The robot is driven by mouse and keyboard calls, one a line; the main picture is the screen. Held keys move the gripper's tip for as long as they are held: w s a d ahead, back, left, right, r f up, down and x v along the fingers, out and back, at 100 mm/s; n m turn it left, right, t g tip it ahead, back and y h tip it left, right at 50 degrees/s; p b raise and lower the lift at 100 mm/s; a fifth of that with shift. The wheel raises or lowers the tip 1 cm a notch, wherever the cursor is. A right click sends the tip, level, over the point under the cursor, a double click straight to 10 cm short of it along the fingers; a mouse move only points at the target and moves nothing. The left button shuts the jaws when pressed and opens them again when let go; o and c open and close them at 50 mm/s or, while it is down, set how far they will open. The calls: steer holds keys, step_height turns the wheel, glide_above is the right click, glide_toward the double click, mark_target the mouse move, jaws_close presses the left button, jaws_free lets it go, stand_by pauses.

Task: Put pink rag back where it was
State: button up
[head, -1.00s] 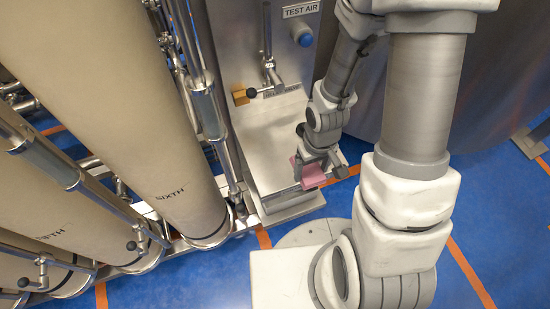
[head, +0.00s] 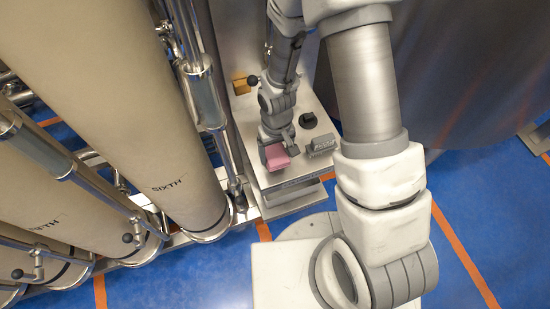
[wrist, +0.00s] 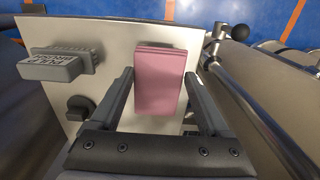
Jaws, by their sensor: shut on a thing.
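The pink rag (head: 277,157) is a folded block over the front part of a steel ledge (head: 290,181). My gripper (head: 275,145) is shut on it from above. In the wrist view the rag (wrist: 160,82) sits between the two fingertips (wrist: 160,78), with the pale ledge top (wrist: 118,38) behind it. I cannot tell whether the rag touches the ledge or hangs slightly above it.
A yellow block (head: 240,86) is at the back left. Tall beige columns (head: 120,100) and pipes stand close on the left.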

mark_target(275, 155)
steer(key=shift+w+a+f, duration=0.1)
steer(key=shift+a+f, duration=0.05)
steer(key=shift+f, duration=1.95)
steer(key=shift+f, duration=0.15)
steer(key=o, duration=1)
steer(key=shift+o, duration=0.2)
